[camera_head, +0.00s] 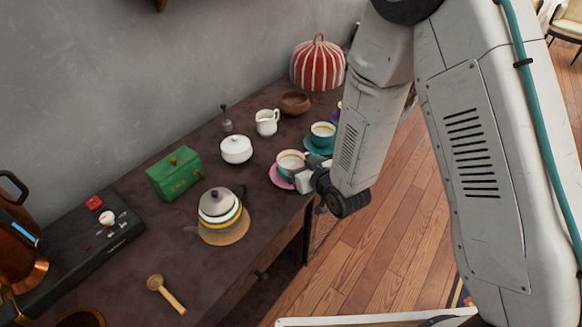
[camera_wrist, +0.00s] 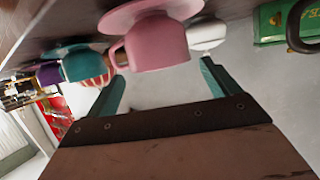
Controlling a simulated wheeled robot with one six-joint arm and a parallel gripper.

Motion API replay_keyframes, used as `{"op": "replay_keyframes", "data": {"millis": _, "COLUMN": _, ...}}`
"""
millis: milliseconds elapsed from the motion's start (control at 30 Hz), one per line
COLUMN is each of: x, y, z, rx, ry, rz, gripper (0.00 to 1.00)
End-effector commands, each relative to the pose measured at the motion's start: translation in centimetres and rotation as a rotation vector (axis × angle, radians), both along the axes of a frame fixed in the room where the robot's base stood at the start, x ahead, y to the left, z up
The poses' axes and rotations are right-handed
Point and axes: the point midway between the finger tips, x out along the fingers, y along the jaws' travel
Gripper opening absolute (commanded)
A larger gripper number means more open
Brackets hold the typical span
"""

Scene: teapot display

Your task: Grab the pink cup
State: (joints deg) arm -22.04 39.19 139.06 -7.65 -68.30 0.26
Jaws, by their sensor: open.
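The pink cup (camera_wrist: 157,42) stands on its pink saucer near the table's front edge, and it fills the upper middle of the wrist view, which looks upside down. In the head view the cup (camera_head: 290,160) shows white inside, on the pink saucer (camera_head: 277,179). My gripper (camera_wrist: 160,75) is open, with its two teal-looking fingers apart and the cup just beyond and between their tips. In the head view my gripper (camera_head: 306,178) is right beside the cup and partly hides it. I cannot tell whether a finger touches the cup.
A teal cup (camera_head: 322,132) on a teal saucer stands close behind the pink cup. A white sugar bowl (camera_head: 236,149), a white jug (camera_head: 267,122), a teapot (camera_head: 219,210) on a round board and a green box (camera_head: 174,172) stand around. Bare table lies between the teapot and the pink saucer.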

Motion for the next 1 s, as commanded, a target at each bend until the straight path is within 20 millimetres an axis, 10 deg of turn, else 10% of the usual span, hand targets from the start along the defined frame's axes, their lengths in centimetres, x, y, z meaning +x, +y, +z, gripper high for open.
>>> {"op": "replay_keyframes", "data": {"millis": 600, "x": 4.0, "y": 2.4, "z": -1.8, "rx": -0.001, "ry": 0.002, "rz": -0.001, "gripper": 0.88}}
{"op": "replay_keyframes", "data": {"millis": 733, "x": 4.0, "y": 2.4, "z": -1.8, "rx": -0.001, "ry": 0.002, "rz": -0.001, "gripper": 0.55}}
{"op": "replay_keyframes", "data": {"millis": 1000, "x": 4.0, "y": 2.4, "z": -1.8, "rx": -0.001, "ry": 0.001, "rz": -0.001, "gripper": 0.52}}
